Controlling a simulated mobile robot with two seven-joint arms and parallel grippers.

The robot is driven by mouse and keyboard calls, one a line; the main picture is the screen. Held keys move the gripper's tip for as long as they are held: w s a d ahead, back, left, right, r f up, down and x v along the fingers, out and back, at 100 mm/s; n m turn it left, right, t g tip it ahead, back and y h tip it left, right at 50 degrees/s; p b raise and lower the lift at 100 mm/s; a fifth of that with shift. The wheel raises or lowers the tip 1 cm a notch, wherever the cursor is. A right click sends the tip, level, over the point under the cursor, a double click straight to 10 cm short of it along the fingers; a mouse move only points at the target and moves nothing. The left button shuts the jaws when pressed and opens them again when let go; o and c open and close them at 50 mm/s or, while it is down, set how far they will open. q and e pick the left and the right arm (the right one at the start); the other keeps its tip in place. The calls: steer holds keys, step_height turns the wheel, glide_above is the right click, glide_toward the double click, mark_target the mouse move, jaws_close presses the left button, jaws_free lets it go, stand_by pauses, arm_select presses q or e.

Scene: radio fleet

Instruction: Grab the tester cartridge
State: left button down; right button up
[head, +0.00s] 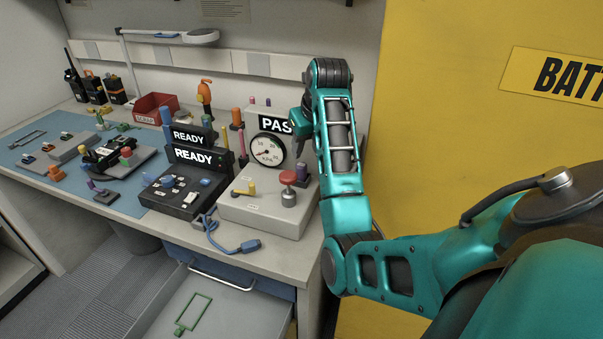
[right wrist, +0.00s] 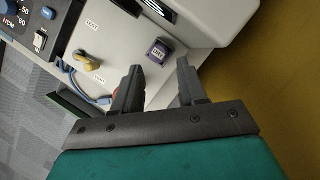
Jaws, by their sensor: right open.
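A small dark purple block with a pale label, which looks like the tester cartridge (right wrist: 160,51), stands on the light grey tester box (right wrist: 205,35). In the head view the cartridge (head: 301,173) is near the box's right back corner, partly behind the red knob. My right gripper (right wrist: 159,68) is open and empty. In the right wrist view the cartridge appears between and just beyond its fingertips, apart from them. In the head view the right gripper (head: 300,140) is above the box, partly hidden by its own arm. My left gripper is not in view.
A red mushroom knob (head: 288,178) and a yellow lever (head: 246,188) stand on the box. A round gauge (head: 267,151) rises behind. A black console (head: 183,192) and a blue cable (head: 228,243) are to the left. A yellow wall (head: 440,110) is close on the right.

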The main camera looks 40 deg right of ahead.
mark_target(301, 165)
steer(key=x, duration=0.6)
steer(key=shift+w+a+f, duration=0.1)
steer(key=shift+a+f, duration=0.05)
steer(key=shift+f, duration=0.15)
jaws_close()
